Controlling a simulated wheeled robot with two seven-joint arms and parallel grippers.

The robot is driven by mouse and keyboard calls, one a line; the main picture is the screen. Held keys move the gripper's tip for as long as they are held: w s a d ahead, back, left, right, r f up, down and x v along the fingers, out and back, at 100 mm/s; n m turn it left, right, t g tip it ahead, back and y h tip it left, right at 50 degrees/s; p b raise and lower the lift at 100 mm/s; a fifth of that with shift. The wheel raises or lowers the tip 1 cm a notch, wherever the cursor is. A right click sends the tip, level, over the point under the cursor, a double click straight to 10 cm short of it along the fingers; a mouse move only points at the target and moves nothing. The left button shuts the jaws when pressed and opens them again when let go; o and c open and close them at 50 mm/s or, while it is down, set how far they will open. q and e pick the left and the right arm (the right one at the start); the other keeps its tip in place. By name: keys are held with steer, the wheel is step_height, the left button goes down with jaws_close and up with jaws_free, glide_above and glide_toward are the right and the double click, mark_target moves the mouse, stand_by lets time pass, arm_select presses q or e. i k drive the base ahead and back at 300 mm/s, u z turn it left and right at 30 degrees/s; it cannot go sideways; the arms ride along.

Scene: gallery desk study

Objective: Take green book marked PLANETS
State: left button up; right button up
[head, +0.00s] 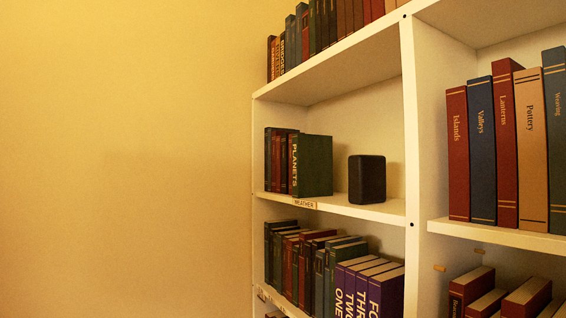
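The green book marked PLANETS (316,166) stands upright in the head view, on the middle shelf of the left bookcase column. Its lettered spine faces out to the left and its broad green cover shows. Several dark and red books (277,162) stand close against its left side. To its right is a gap, then a black box-like object (367,179). Neither of my grippers is in view.
The white shelf board (340,205) carries a label reading WEATHER. A white upright divider (411,150) separates this column from the right one, where books like Islands (458,150) stand. More books fill shelves above and below. A bare yellow wall (120,160) lies left.

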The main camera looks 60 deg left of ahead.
mark_target(312, 160)
steer(key=k, duration=0.3)
steer(key=u, duration=2.5)
steer(key=i, duration=0.95)
steer(key=z, duration=1)
